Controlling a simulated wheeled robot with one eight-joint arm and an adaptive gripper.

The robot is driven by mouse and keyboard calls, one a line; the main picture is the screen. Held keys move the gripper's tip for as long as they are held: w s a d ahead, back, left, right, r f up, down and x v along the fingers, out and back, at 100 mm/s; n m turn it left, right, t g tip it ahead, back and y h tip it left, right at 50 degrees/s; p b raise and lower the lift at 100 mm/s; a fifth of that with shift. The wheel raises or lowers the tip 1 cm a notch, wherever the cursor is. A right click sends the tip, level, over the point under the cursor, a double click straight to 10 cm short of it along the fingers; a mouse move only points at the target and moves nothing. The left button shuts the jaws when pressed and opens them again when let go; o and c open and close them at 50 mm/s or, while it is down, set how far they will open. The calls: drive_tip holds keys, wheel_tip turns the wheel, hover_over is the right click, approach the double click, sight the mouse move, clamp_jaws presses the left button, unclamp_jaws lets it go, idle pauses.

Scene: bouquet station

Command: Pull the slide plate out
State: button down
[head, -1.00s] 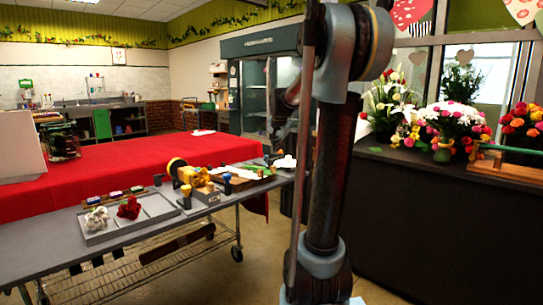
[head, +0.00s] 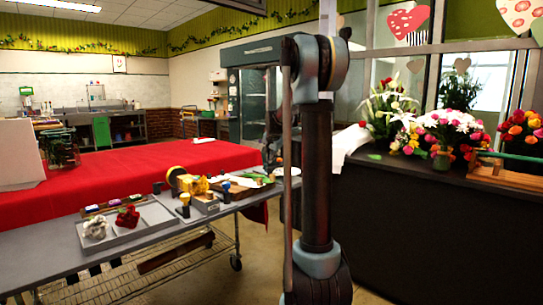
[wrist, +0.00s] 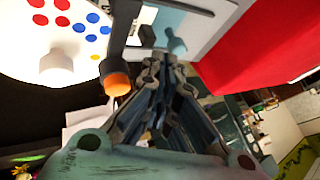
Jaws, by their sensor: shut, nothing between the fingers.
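I cannot pick out the slide plate for certain. A small grey box-like piece (head: 206,204) sits at the metal table's right part, between a yellow-topped post (head: 184,204) and a blue-topped post (head: 226,191); it may belong to it. In the wrist view my gripper (wrist: 163,62) is shut and empty, its fingertips together. A blue-grey piece (wrist: 176,42) shows just beyond the tips; I cannot tell if they touch. An orange-ended dark post (wrist: 117,82) stands left of the fingers. In the head view my gripper is hard to make out behind my arm.
A white disc with coloured dots (wrist: 68,35) is close at the wrist view's upper left. A yellow spool-like device (head: 184,181) and a grey tray (head: 130,240) with white and red flowers stand on the metal table. A red-covered table (head: 150,165) lies behind. A dark flower counter (head: 440,215) is at right.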

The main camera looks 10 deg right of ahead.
drive_tip(key=shift+x, duration=1.45)
drive_tip(key=w+a, duration=0.1)
drive_tip(key=w, duration=0.1)
drive_tip(key=w+a, duration=0.3)
drive_tip(key=w, duration=0.1)
drive_tip(key=shift+a, duration=0.3)
